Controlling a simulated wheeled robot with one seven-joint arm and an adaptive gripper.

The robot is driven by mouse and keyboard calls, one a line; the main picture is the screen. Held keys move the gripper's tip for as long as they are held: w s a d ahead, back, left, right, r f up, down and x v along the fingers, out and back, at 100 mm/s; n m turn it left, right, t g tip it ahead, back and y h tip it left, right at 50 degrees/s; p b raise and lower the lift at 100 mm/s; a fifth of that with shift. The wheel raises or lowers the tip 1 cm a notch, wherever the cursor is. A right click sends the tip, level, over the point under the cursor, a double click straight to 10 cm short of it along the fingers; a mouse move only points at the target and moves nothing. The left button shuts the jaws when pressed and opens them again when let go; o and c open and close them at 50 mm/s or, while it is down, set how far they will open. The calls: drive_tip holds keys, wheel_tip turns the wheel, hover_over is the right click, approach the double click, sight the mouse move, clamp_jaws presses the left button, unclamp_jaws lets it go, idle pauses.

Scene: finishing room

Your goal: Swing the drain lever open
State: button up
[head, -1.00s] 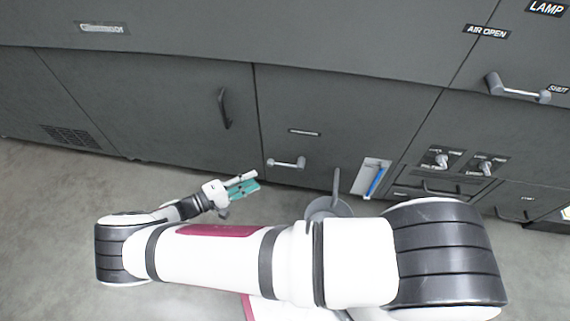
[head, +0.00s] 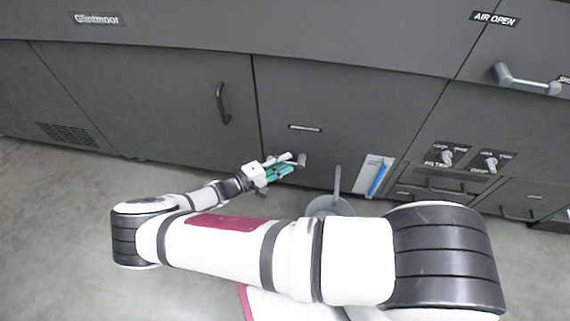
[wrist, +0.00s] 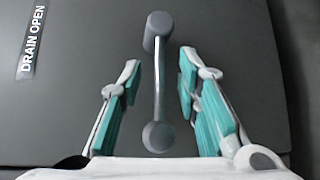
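The drain lever (wrist: 158,82) is a grey bar with a round end at each side, mounted on the dark panel. In the wrist view it runs up the picture between the two fingers of my gripper (wrist: 160,62), with a gap on both sides. My gripper is open, with teal pads, and no contact with the bar shows. In the head view my gripper (head: 290,163) is at the lever and covers most of it; only the right end of the lever (head: 301,160) shows. A label reading DRAIN OPEN (wrist: 32,42) is at the upper left in the wrist view.
A blue-handled item in a white holder (head: 379,177) and a grey round container (head: 325,207) are right of the lever. A dark door handle (head: 222,104) is to the left. Another lever (head: 525,83), marked AIR OPEN, and two knobs are farther right.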

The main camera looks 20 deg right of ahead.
drive_tip(key=shift+w+d, duration=0.1)
drive_tip(key=shift+d, duration=0.25)
drive_tip(key=shift+c, duration=0.6)
clamp_jaws()
